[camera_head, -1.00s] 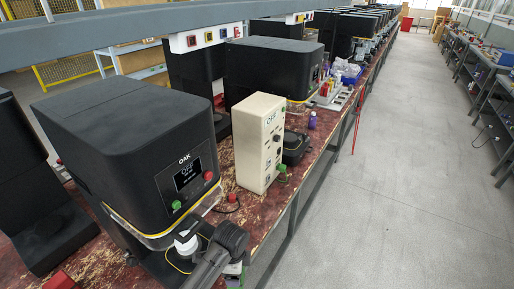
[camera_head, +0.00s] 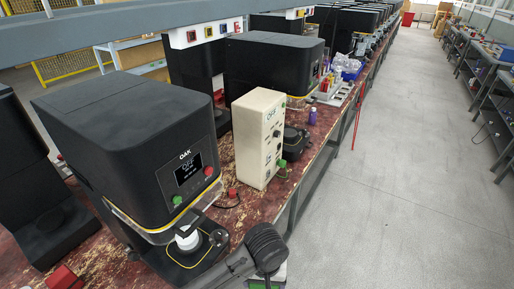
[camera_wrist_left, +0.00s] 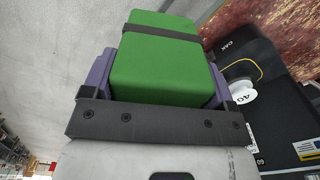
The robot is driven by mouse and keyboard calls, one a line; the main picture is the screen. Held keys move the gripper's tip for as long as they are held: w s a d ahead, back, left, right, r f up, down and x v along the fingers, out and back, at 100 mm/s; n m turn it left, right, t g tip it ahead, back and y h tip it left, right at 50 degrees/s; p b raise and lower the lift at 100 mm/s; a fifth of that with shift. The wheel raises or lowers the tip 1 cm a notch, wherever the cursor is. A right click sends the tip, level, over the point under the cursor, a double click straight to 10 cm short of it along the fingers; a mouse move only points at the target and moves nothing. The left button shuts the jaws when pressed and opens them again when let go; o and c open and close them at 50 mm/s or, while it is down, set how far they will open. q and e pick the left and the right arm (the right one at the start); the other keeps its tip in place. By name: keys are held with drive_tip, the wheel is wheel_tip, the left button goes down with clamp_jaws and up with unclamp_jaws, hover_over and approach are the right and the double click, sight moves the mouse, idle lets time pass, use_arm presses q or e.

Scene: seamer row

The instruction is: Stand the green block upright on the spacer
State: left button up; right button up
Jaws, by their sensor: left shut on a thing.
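The green block (camera_wrist_left: 155,70) is in my left gripper (camera_wrist_left: 158,84), between its purple fingers, with a dark band across the block. In the head view my left gripper (camera_head: 266,250) is at the bottom, at the bench's front edge, and hides most of the block. A small green part shows below it. The spacer appears to be the white round piece (camera_head: 188,238) on the base of the OAK machine (camera_head: 130,140), left of my gripper. It also shows in the left wrist view (camera_wrist_left: 243,91), marked 40, apart from the block. My right gripper is not in view.
A cream control box (camera_head: 258,140) stands on the worn red bench behind my left gripper. The OAK machine's black body overhangs the white piece. A red block (camera_head: 65,278) lies at the lower left. The grey aisle floor (camera_head: 400,190) on the right is clear.

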use_arm(q)
drive_tip(key=s+a+r+p, duration=0.5)
drive_tip(key=s+r+p, duration=0.15)
drive_tip(key=r, duration=0.45)
drive_tip(key=s+a+r+p, duration=0.55)
drive_tip(key=r+p, duration=0.25)
drive_tip(key=r, duration=0.2)
drive_tip(key=w+a+r+p, duration=0.1)
drive_tip(key=a+r+p, duration=0.4)
drive_tip(key=r+p, duration=0.2)
drive_tip(key=w+a+r+n+p, duration=0.1)
drive_tip(key=a+r+p, duration=0.5)
drive_tip(key=r, duration=0.6)
drive_tip(key=shift+w+r+p, duration=0.25)
drive_tip(key=shift+w+p, duration=0.4)
drive_tip(key=shift+p, duration=0.45)
drive_tip(key=shift+a, duration=0.1)
